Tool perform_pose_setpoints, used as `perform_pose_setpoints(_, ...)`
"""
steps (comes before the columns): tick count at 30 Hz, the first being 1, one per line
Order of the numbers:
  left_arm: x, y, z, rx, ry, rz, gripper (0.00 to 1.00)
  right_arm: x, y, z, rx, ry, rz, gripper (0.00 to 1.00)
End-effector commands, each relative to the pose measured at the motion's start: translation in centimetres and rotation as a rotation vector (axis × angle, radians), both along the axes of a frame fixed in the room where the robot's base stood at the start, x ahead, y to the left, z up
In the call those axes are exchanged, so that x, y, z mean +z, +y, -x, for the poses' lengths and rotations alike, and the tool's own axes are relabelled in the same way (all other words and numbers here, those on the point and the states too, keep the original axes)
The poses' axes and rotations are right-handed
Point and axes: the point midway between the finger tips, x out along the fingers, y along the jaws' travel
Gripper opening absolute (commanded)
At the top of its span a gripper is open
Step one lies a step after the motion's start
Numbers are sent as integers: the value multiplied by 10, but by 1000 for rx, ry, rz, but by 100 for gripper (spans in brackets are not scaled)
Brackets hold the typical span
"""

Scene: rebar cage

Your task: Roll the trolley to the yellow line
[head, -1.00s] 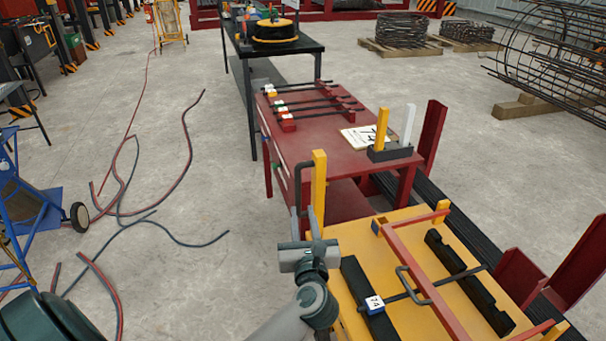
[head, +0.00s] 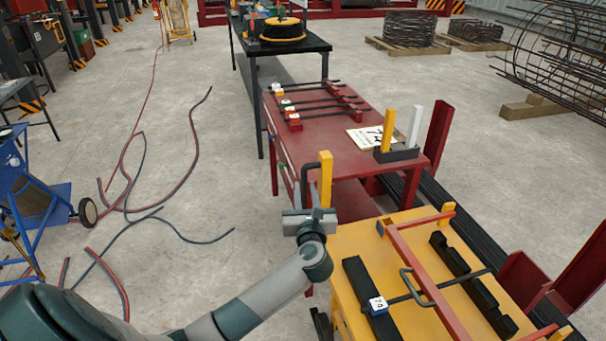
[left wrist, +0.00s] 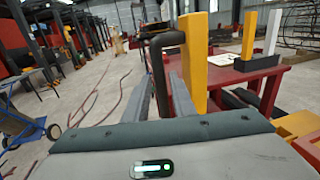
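The trolley (head: 350,250) has a yellow top with dark notched bars, a red bar and a white tag, and stands at the lower right in the head view. A yellow post (head: 325,180) rises at its left corner, with a bent black handle (head: 305,178) beside it. My left gripper (head: 316,212) is upright by this handle. In the left wrist view, the black handle (left wrist: 157,65) stands between the two parted fingers (left wrist: 162,95); firm contact does not show. The yellow post (left wrist: 193,65) is just right of them. My right gripper and a yellow floor line are not in view.
A red table (head: 345,145) with bars and a number card stands just beyond the trolley, a black table (head: 285,48) behind it. Hoses (head: 135,190) lie on the open floor left.

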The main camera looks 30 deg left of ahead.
Motion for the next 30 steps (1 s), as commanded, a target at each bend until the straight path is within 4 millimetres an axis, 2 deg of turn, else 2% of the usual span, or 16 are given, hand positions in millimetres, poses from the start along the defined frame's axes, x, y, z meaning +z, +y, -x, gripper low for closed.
perform_pose_setpoints(6,2,25,-30,2,0,-4,23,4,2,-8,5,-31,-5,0)
perform_pose_setpoints(12,1,39,-48,2,0,-2,23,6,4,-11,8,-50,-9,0)
perform_pose_setpoints(26,0,44,-55,1,0,0,23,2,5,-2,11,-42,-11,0)
perform_pose_setpoints(29,0,44,-55,1,0,0,2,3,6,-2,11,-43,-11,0)
perform_pose_setpoints(30,0,44,-55,1,0,0,0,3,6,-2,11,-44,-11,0)
